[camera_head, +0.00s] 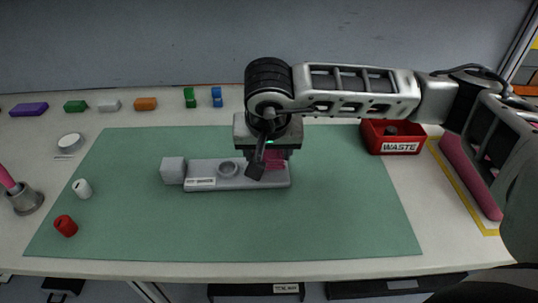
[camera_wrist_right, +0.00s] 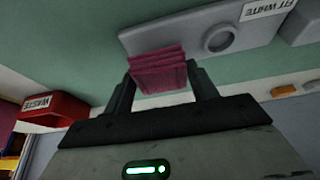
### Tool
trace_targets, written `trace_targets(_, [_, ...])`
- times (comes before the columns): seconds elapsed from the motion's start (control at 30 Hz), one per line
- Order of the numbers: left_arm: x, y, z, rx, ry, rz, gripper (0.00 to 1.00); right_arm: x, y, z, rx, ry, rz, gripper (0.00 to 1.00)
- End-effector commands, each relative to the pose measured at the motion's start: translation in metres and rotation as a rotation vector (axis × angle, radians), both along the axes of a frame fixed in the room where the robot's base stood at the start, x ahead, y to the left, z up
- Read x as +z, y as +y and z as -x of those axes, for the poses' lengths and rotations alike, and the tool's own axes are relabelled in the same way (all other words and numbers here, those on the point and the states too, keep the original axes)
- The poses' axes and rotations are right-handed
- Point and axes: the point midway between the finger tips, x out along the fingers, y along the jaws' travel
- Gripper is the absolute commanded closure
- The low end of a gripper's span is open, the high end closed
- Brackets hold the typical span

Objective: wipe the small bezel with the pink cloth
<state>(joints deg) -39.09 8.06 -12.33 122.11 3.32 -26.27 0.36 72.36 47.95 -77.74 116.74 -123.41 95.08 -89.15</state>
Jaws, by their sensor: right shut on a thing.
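The grey dashboard module (camera_head: 240,182) lies on the green mat, with a "FIT WHITE" label that reads upside down in the wrist view. One round ring-shaped bezel (camera_head: 228,169) shows on its top; it also shows in the right wrist view (camera_wrist_right: 219,39). My right gripper (camera_head: 268,160) is over the module's right end, shut on the folded pink cloth (camera_wrist_right: 158,70). The cloth is right of the visible ring and apart from it. Whether the cloth touches the module is unclear. The gripper and cloth hide part of the module's right end. My left gripper is out of view.
A grey block (camera_head: 173,170) is at the module's left end. A white knob (camera_head: 83,188) and a red knob (camera_head: 65,226) stand at the left. A red waste bin (camera_head: 392,147) is at the back right. Coloured blocks line the back. The mat's front (camera_head: 250,235) is clear.

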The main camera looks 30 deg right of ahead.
Motion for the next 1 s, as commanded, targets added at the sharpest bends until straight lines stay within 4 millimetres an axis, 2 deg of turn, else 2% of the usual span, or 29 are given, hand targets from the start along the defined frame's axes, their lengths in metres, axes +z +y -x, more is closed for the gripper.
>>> trace_targets(0.03, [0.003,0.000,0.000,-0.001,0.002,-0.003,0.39,0.008,0.000,0.000,0.001,-0.003,-0.001,0.64])
trace_targets(0.5, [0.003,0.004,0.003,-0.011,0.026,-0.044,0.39,0.047,0.001,-0.001,0.001,-0.003,0.001,0.64])
trace_targets(1.0, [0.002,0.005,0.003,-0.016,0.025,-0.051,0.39,0.049,0.001,-0.001,0.001,-0.002,0.000,0.64])
